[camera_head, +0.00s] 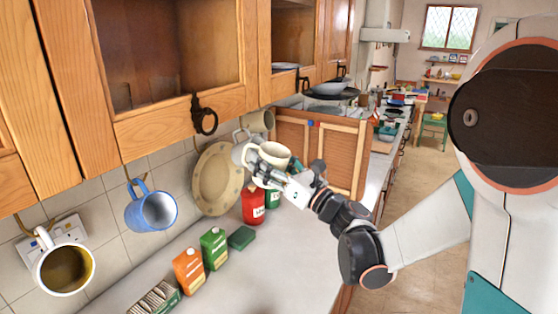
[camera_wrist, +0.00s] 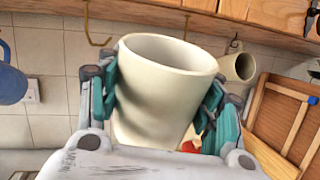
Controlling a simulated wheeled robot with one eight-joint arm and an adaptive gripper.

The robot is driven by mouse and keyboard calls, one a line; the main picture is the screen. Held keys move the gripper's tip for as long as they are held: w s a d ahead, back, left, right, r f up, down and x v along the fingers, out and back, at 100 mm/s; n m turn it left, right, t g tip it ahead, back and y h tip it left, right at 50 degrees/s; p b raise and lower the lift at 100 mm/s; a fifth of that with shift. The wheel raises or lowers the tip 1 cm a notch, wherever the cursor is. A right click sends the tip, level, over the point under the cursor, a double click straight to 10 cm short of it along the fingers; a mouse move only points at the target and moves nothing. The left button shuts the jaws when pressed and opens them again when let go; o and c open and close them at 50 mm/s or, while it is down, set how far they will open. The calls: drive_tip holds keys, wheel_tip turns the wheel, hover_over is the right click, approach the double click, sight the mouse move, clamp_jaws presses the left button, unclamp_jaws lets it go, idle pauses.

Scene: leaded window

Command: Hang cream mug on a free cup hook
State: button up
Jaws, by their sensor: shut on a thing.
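In the head view the held mug (camera_head: 274,154) is below the cabinets, in front of the tiled wall. In the wrist view a bare cup hook (camera_wrist: 97,28) hangs at upper left, apart from the mug. Another hook (camera_wrist: 186,24) shows above the mug's rim; its lower end is hidden. The mug's handle is not clear in the wrist view.
A blue mug (camera_head: 152,211) and a white mug (camera_head: 66,268) hang at the left. A pale mug (camera_head: 258,121) hangs farther along. A plate (camera_head: 217,178) leans on the wall. Cartons (camera_head: 188,270) and a red bottle (camera_head: 253,207) stand on the counter below.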

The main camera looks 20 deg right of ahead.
drive_tip(key=shift+w+a+r+p, duration=0.7)
drive_tip(key=shift+w+a+p, duration=0.2)
drive_tip(key=shift+w+a, duration=2.65)
drive_tip(key=s+a+f+b, duration=0.1)
drive_tip(key=s+a, duration=0.3)
drive_tip(key=shift+s+a+f, duration=0.25)
drive_tip(key=shift+s+a, duration=0.05)
drive_tip(key=shift+s, duration=0.1)
drive_tip(key=o, duration=1.4)
